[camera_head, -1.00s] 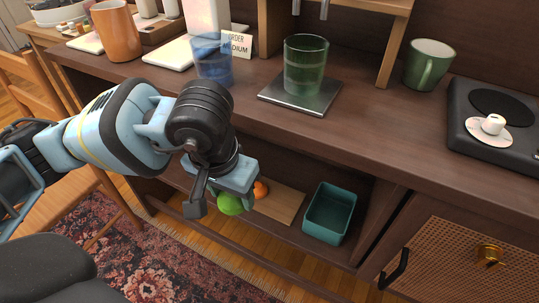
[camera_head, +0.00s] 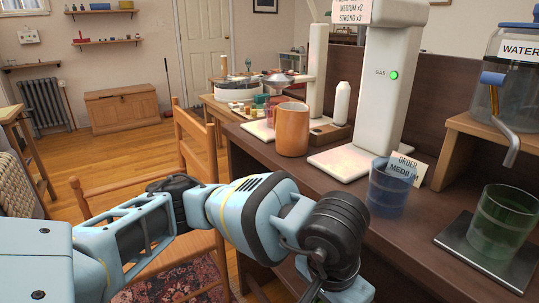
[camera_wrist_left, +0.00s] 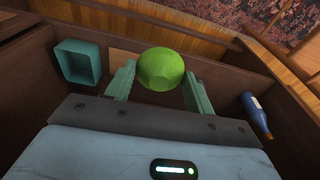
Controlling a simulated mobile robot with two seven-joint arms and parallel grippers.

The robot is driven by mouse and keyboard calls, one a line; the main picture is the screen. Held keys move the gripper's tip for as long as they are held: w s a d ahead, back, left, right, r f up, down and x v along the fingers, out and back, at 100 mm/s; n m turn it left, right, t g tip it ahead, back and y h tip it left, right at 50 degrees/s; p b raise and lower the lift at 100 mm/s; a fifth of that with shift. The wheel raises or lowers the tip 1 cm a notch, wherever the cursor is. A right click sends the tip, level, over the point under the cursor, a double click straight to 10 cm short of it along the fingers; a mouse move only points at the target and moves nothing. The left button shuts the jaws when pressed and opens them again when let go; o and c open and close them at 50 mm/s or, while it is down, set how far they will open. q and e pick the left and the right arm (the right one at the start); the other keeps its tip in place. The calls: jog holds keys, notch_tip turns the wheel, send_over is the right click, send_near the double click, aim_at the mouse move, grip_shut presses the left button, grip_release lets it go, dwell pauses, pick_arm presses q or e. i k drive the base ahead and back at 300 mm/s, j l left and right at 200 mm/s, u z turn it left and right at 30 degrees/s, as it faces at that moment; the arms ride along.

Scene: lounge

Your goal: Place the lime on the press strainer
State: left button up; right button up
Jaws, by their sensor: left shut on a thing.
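The lime (camera_wrist_left: 161,69) is bright green and sits between the two teal fingers of my left gripper (camera_wrist_left: 158,84) in the left wrist view. The gripper is shut on it, and it is held up with nothing seen under it. In the head view my left arm reaches in from the left, and its wrist is at the bottom edge, in front of the counter; the fingers are cut off below. My right gripper is not in view.
On the counter stand an orange mug (camera_head: 292,129), a blue glass (camera_head: 391,187), a green glass (camera_head: 502,222) on a metal plate and a white machine (camera_head: 388,85). A wooden chair (camera_head: 196,150) stands left. The wrist view shows a teal bin (camera_wrist_left: 78,62) and a blue bottle (camera_wrist_left: 256,115).

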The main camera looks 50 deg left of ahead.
aim_at(278, 79)
jog(key=j, duration=1.55)
jog(key=k+u, duration=0.05)
